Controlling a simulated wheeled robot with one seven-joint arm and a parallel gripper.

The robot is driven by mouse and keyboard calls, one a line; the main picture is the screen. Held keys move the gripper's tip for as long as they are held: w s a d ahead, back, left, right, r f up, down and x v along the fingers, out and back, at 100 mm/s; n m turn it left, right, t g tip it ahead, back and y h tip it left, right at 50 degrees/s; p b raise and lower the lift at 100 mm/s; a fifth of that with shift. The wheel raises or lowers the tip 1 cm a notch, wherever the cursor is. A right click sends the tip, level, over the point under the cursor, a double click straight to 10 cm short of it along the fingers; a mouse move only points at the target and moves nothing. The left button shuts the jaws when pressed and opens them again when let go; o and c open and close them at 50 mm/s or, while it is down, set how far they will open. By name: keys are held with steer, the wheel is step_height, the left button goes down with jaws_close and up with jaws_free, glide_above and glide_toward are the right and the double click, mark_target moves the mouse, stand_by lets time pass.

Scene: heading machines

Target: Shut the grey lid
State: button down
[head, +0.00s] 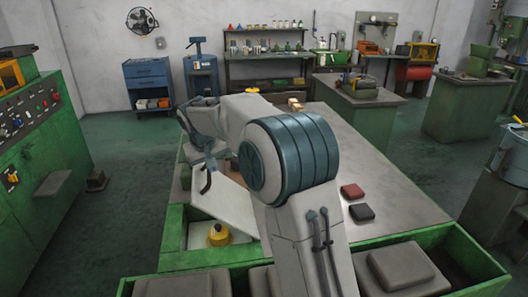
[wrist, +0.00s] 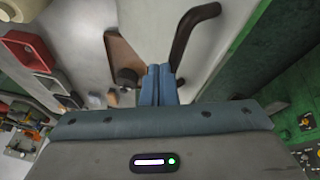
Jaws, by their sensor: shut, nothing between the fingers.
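The grey lid (head: 232,208) is a pale panel at the left end of the green bench in the head view. It stands tilted and open over a green-walled compartment. A dark bent handle (head: 207,180) shows at its upper left, and again in the wrist view (wrist: 190,42), ahead and to the right of my fingers. My gripper (wrist: 159,84) has its blue fingers together, with nothing between them. In the wrist view a pale surface, probably the lid, lies beyond the fingertips; I cannot tell whether they touch it. My arm hides part of the lid in the head view.
A yellow, dark-topped object (head: 218,236) sits in the compartment below the lid. A red block (head: 352,191) and a dark block (head: 361,212) lie on the bench top (head: 395,195) to the right.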

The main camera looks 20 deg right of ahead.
steer(key=a+f+n+h+b, duration=0.1)
steer(key=a+f+h+b, duration=0.3)
steer(key=a+f+h, duration=0.3)
steer(key=shift+w+a+f+n, duration=0.35)
steer(key=shift+a+f, duration=2.25)
steer(key=shift+f, duration=1.8)
